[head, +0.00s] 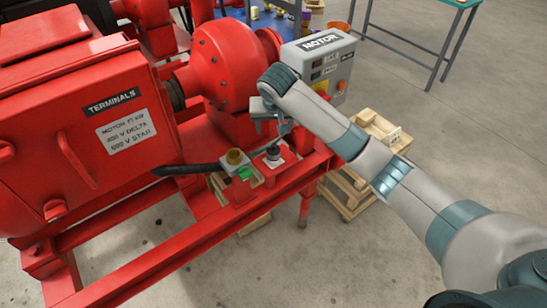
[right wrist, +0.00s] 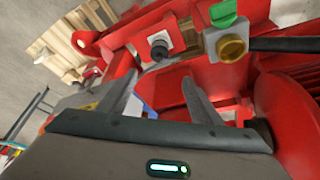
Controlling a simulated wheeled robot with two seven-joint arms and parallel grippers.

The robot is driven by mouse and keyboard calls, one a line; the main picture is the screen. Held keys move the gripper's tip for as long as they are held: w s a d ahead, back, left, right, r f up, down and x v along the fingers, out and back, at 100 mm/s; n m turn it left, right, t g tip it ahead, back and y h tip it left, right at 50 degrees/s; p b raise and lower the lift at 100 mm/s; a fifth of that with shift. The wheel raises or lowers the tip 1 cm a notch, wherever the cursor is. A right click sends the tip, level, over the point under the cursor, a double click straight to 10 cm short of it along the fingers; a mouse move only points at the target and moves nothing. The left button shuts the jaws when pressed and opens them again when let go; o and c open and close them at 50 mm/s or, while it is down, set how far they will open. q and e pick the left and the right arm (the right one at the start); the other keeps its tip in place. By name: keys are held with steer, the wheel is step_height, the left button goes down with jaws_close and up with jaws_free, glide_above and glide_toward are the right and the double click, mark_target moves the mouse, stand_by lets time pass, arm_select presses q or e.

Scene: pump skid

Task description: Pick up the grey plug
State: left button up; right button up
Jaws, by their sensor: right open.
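The grey plug (head: 273,152) looks like a short dark grey knob standing on a small white plate on the red skid frame. It also shows in the right wrist view (right wrist: 159,50), near the top, beyond the fingertips. My right gripper (head: 271,127) is just above and behind it in the head view, apart from it. In the right wrist view my right gripper (right wrist: 160,80) has its two fingers spread, with nothing between them. My left gripper is not in view.
A brass fitting (head: 235,157) with a black bar (head: 187,169) and a green block (head: 244,173) sit just left of the plug. The red motor housing (head: 80,120) is farther left. A grey MOTOR box (head: 320,58) and wooden pallet (head: 345,192) are to the right.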

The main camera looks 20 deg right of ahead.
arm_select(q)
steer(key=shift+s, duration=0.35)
arm_select(e)
steer(key=shift+r, duration=0.25)
steer(key=p, duration=0.2)
glide_toward(273, 144)
steer(key=x, duration=0.6)
steer(key=shift+w, duration=0.1)
steer(key=shift+w+f, duration=0.2)
steer(key=shift+f, duration=0.25)
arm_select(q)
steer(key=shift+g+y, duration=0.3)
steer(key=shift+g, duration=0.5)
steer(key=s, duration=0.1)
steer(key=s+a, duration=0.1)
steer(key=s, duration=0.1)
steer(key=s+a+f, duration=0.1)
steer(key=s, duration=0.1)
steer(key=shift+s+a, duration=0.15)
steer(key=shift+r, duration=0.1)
